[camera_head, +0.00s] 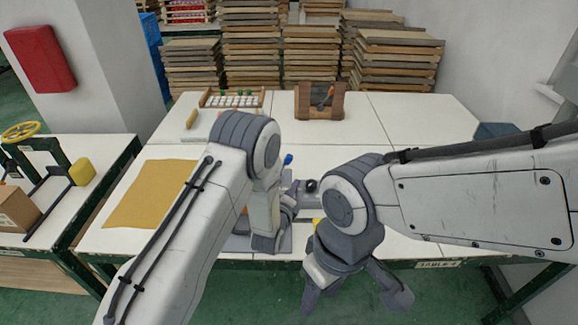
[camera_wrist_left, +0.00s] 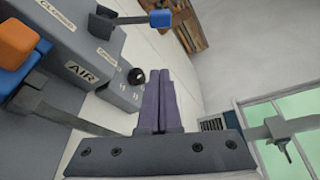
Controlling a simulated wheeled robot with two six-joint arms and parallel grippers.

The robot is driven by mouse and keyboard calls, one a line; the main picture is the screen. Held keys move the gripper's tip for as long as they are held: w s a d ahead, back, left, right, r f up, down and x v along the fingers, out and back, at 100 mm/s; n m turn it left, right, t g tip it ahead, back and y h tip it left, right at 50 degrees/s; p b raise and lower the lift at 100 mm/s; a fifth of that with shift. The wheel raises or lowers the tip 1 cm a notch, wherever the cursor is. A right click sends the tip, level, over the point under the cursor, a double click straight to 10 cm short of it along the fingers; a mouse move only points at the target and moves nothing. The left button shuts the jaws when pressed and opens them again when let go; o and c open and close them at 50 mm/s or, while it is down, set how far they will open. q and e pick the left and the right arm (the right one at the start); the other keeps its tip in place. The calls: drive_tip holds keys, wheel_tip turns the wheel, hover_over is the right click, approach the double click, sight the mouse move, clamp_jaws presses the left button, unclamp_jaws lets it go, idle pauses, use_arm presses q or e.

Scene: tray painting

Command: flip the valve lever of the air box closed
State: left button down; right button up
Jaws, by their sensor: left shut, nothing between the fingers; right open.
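The air box (camera_wrist_left: 112,60) is grey with an "AIR" label and a black knob (camera_wrist_left: 138,77); in the left wrist view it fills the upper left. A lever with a blue tip (camera_wrist_left: 160,18) sticks out from its top edge; the blue tip also shows in the head view (camera_head: 287,159). My left gripper (camera_wrist_left: 160,72) is shut and empty, its fingers just right of the knob and below the blue tip, apart from the tip. In the head view my left arm hides most of the box. My right gripper (camera_head: 356,296) is open and empty at the table's front edge.
An orange-capped blue part (camera_wrist_left: 18,45) stands at the left of the wrist view. A yellow sheet (camera_head: 150,195) lies on the table's left. A rack of small items (camera_head: 232,100) and a wooden stand (camera_head: 320,100) are at the back.

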sight(283, 166)
use_arm(q)
drive_tip(key=shift+d+m, duration=0.15)
drive_tip(key=shift+m, duration=0.15)
drive_tip(key=shift+f, duration=0.1)
drive_tip(key=w+p, duration=0.4)
drive_tip(key=w, duration=0.5)
drive_tip(key=shift+w+a+r+p, duration=0.15)
drive_tip(key=shift+a+r+p, duration=0.05)
drive_tip(key=shift+a+p, duration=0.2)
